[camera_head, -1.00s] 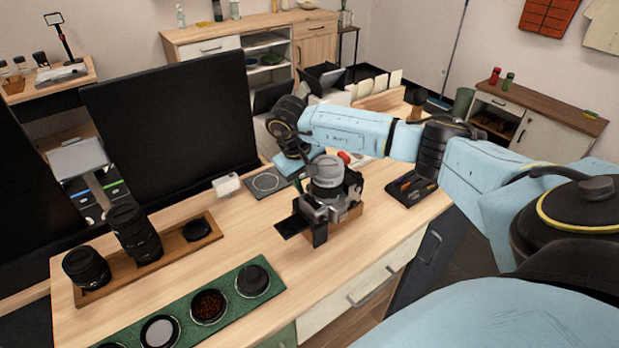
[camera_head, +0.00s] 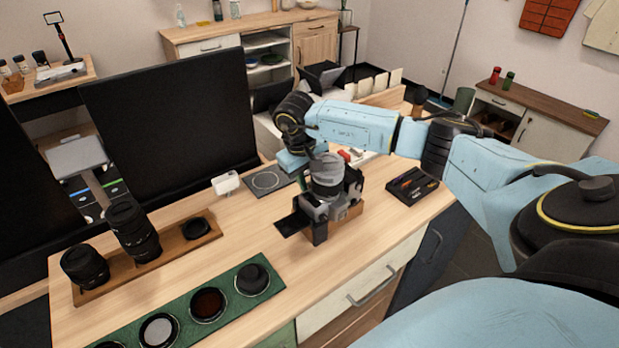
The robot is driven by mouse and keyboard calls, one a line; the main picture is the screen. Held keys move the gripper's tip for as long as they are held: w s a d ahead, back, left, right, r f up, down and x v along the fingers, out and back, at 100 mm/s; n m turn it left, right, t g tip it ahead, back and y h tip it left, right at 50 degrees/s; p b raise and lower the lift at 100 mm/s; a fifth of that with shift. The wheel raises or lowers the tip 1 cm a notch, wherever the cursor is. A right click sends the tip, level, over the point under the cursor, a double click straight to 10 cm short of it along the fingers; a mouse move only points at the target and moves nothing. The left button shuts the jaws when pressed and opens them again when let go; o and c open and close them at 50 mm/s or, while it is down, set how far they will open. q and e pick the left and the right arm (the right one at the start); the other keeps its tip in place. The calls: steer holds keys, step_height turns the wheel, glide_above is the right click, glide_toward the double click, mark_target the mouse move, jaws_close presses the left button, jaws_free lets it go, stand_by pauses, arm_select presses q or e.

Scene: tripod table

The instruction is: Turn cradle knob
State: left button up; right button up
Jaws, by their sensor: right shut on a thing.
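A grey and black camera (camera_head: 320,203) with a thick grey lens (camera_head: 327,173) pointing up sits on a wooden cradle (camera_head: 352,212) on the workbench. A black flap sticks out at its left. My right gripper (camera_head: 307,172) reaches down just behind the lens, at its left side. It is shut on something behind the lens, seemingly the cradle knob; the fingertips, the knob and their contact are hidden. My left gripper is not in view.
A lens tray (camera_head: 175,270) and a green mat (camera_head: 222,320) with round filters lie to the left and front. A black tool tray (camera_head: 398,194) is at the right. A dark screen (camera_head: 170,120) stands behind. The benchtop in front of the camera is clear.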

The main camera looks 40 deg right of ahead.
steer(key=y+b, duration=0.1)
steer(key=y, duration=0.1)
steer(key=shift+d+f+y+b, duration=0.15)
steer(key=shift+d+y+b, duration=0.1)
steer(key=shift+y+b, duration=0.45)
steer(key=shift+y, duration=0.1)
steer(key=shift+d+t+y+b, duration=0.2)
steer(key=shift+t+y+b, duration=0.1)
steer(key=shift+y+b, duration=0.85)
steer(key=shift+b, duration=0.3)
